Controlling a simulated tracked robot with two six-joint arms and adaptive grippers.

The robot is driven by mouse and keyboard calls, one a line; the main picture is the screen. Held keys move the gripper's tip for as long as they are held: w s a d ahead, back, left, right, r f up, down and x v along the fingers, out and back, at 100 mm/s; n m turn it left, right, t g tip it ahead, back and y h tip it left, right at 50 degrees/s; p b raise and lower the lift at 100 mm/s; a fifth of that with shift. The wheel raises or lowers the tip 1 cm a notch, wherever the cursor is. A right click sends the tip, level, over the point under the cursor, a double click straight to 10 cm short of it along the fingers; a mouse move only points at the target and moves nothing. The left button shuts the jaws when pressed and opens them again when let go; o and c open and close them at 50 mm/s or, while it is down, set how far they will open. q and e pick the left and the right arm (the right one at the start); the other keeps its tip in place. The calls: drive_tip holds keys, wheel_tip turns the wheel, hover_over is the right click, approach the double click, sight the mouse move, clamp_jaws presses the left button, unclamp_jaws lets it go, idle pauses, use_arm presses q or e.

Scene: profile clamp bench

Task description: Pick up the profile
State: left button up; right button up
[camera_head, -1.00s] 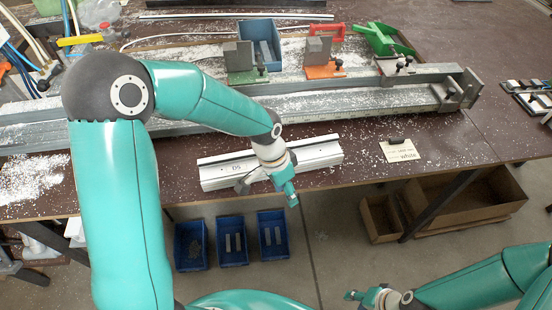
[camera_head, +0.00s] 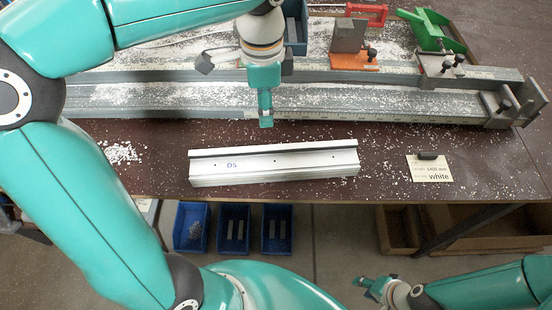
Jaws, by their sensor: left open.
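The profile (camera_head: 275,165) is a long white bar with a dark groove along its top and the mark "D5". It lies on the dark bench top near the front edge, tilted slightly up to the right. My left gripper (camera_head: 248,68) is open and empty. In the picture it is above and behind the profile, in front of the grey rails, and apart from the profile. My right gripper (camera_head: 374,287) is low at the bottom right, below the bench edge and away from the profile. Its jaws are too small to read.
Blue bins (camera_head: 191,228) stand below. White chips litter the bench.

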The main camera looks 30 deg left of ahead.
use_arm(q)
hover_over(269, 147)
wheel_tip(269, 147, down, 8)
drive_tip(key=shift+d+f, duration=0.1)
drive_tip(key=shift+f, duration=2.55)
clamp_jaws()
